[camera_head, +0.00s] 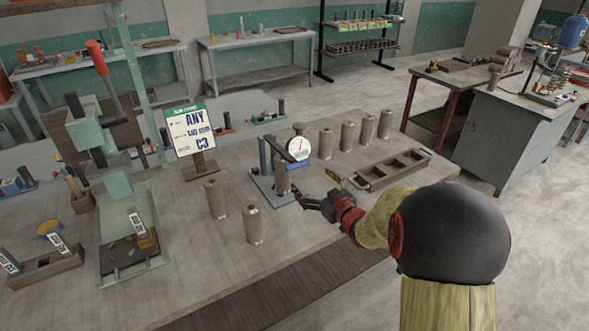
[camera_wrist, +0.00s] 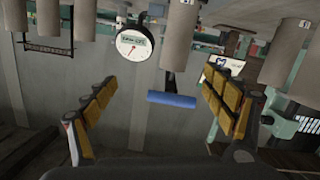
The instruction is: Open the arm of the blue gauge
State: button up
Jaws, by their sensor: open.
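The blue gauge (camera_head: 270,170) stands on the wooden bench, with a blue base and uprights and a round white dial (camera_head: 298,148). The dial also shows in the wrist view (camera_wrist: 132,45), at top centre. A blue bar-shaped handle (camera_head: 297,166) sticks out beside the dial; in the wrist view the blue handle (camera_wrist: 172,100) lies crosswise between my fingers in the picture, with a gap on both sides. My gripper (camera_head: 314,196) is open and empty, just in front and to the right of the gauge. I cannot tell how far the handle is from the fingertips.
Two clay cylinders (camera_head: 254,225) stand left of my gripper, and several more (camera_head: 348,138) stand behind it. A divided wooden tray (camera_head: 408,151) lies to the right. A sign on a stand (camera_head: 192,130) and a green press (camera_head: 90,140) are further left. The front of the bench is clear.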

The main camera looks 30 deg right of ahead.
aim_at(295, 160)
jog(key=shift+n+t+y, duration=0.3)
jog(key=shift+t+y, duration=0.5)
jog(key=w+r, duration=0.1)
jog(key=w, duration=0.1)
jog(key=w+a+r+b, duration=0.1)
jog(key=w, duration=0.2)
jog(key=w+a+r+b, duration=0.1)
jog(key=w, duration=0.1)
jog(key=shift+w+a+r, duration=0.15)
jog(key=shift+w+r, duration=0.2)
jog(key=shift+w, duration=0.3)
jog(key=shift+r, duration=0.15)
jog(key=c, duration=1.5)
jog(key=shift+c, duration=0.7)
